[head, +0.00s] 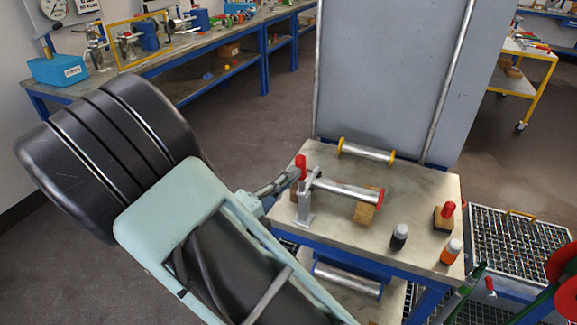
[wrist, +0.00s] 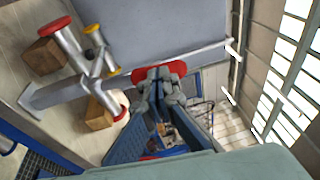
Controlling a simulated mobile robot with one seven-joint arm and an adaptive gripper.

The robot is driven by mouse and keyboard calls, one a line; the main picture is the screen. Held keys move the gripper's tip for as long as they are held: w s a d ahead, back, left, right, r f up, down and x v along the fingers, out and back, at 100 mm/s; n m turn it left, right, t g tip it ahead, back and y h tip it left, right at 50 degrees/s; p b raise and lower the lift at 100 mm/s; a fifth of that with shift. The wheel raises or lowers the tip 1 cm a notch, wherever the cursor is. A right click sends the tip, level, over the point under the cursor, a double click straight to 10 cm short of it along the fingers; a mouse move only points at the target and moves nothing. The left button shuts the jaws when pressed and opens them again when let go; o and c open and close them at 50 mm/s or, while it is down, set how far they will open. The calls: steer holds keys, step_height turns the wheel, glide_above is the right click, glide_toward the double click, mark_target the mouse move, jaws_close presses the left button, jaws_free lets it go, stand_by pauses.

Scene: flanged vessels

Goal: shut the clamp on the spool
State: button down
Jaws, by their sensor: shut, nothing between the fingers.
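A grey clamp (head: 305,207) with an upright red handle (head: 300,166) stands on the bench at the left end of a metal spool (head: 345,190) with red ends. The spool rests on wooden blocks. In the wrist view, the clamp body (wrist: 58,93) crosses the spool (wrist: 72,45) at left. My gripper (head: 293,175) is shut and empty, close beside the handle. In the wrist view, the gripper (wrist: 158,76) has the red handle (wrist: 172,68) just beyond its fingertips; I cannot tell whether they touch. The clamp's bar reaches over the spool; whether it presses it is unclear.
A yellow-ended spool (head: 366,151) lies behind on the bench (head: 428,185). A dark bottle (head: 399,237), an orange bottle (head: 450,252) and a red-knobbed block (head: 445,216) stand at the right. A grey panel (head: 390,70) rises behind. A blue-ended spool (head: 347,280) lies below.

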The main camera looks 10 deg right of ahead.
steer(key=w+r+y+p, duration=0.1)
steer(key=p, duration=0.3)
steer(key=shift+d+g, duration=0.3)
steer(key=shift+d, duration=0.1)
steer(key=shift+f+p, duration=0.15)
steer(key=shift+p, duration=0.2)
